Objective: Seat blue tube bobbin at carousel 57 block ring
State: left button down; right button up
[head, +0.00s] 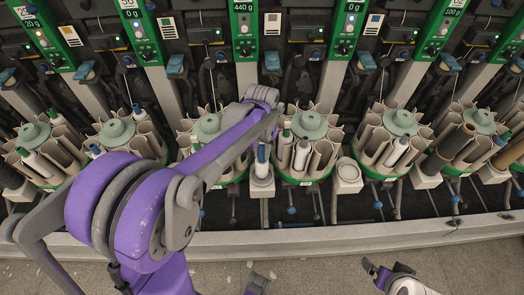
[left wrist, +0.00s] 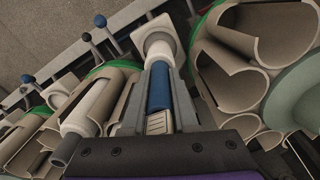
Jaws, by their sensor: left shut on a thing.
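My left gripper (left wrist: 159,78) is shut on the blue tube bobbin (left wrist: 159,90), with one finger along each side. The bobbin's far end meets the pale block ring (left wrist: 157,24); I cannot tell how deep it sits. In the head view the blue-topped bobbin (head: 262,154) looks upright over its pale block (head: 262,186), between two carousels. My left forearm hides the fingers there. My right gripper (head: 388,274) is low at the bottom edge, partly cut off; its opening is unclear. No number 57 is readable.
A carousel (head: 305,125) with pale tubes stands right of the bobbin, and another (head: 208,127) stands behind my left arm. A neighbouring block (head: 347,178) looks empty. A long rail (head: 330,237) runs in front; the floor before it is mostly clear.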

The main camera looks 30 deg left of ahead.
pick_arm(q)
jog(key=shift+f, duration=0.1)
jog(key=c, duration=0.6)
grip_release()
notch_tip(320, 180, up, 11)
jog(key=shift+f+p, duration=0.1)
jog(key=shift+p, duration=0.4)
